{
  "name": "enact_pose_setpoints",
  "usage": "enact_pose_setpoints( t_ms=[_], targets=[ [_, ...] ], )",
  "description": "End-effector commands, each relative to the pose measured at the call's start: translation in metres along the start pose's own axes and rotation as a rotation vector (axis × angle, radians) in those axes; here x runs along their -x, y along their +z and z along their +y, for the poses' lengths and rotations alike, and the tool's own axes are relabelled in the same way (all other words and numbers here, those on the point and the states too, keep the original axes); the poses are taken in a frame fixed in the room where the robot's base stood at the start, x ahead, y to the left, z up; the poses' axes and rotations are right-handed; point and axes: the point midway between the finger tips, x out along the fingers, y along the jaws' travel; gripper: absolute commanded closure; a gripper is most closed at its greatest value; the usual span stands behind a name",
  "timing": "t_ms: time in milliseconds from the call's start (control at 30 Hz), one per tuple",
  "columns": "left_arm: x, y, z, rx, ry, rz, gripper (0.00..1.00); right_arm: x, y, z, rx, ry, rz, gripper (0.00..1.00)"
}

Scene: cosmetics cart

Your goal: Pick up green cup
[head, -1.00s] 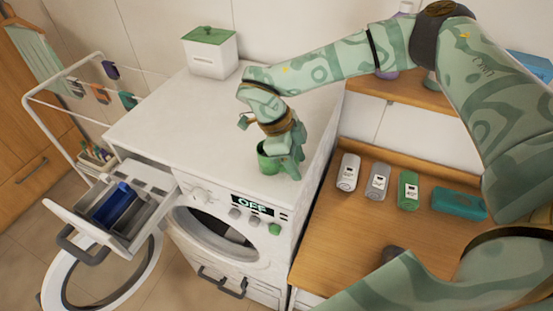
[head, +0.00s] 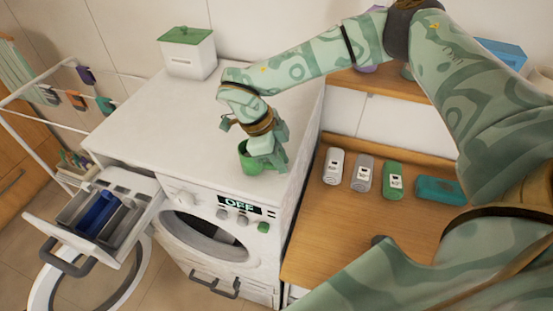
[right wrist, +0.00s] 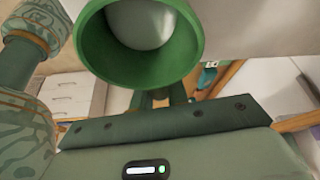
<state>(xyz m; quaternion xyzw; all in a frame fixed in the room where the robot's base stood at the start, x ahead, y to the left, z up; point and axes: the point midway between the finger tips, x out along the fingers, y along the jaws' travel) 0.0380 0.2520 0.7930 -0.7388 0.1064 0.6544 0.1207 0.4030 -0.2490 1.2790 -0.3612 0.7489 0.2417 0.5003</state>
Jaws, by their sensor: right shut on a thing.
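The green cup (head: 246,158) is on or just above the white top of the washing machine, near its front edge. I cannot tell whether it touches the surface. My right gripper (head: 262,156) reaches down over the top from the right and is shut on the cup, hiding its right part. In the right wrist view the cup (right wrist: 88,50) shows large at the top, its open rim facing the camera and a pale rounded area inside it. My left gripper is not in view.
The washing machine (head: 140,125) has its detergent drawer (head: 125,222) pulled out and its round door open. A white box with a green lid (head: 187,55) stands at the back. Several bottles, including a green one (head: 393,180), lie on the wooden counter (head: 330,235) at right.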

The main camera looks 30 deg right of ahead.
Motion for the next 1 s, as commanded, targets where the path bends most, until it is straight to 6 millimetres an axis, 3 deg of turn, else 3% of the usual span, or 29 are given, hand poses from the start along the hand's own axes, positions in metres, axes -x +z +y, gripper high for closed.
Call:
enact_pose_setpoints(
  t_ms=[333, 800, 1000],
  targets=[
    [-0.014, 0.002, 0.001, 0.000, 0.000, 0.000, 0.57, 0.025, -0.010, 0.000, -0.001, -0.002, -0.003, 1.00],
    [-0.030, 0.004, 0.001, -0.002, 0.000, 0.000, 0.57, 0.085, -0.015, 0.046, 0.001, -0.003, -0.002, 1.00],
    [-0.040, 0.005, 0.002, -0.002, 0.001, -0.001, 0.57, 0.100, -0.011, 0.072, 0.002, -0.003, 0.000, 1.00]
  ],
)
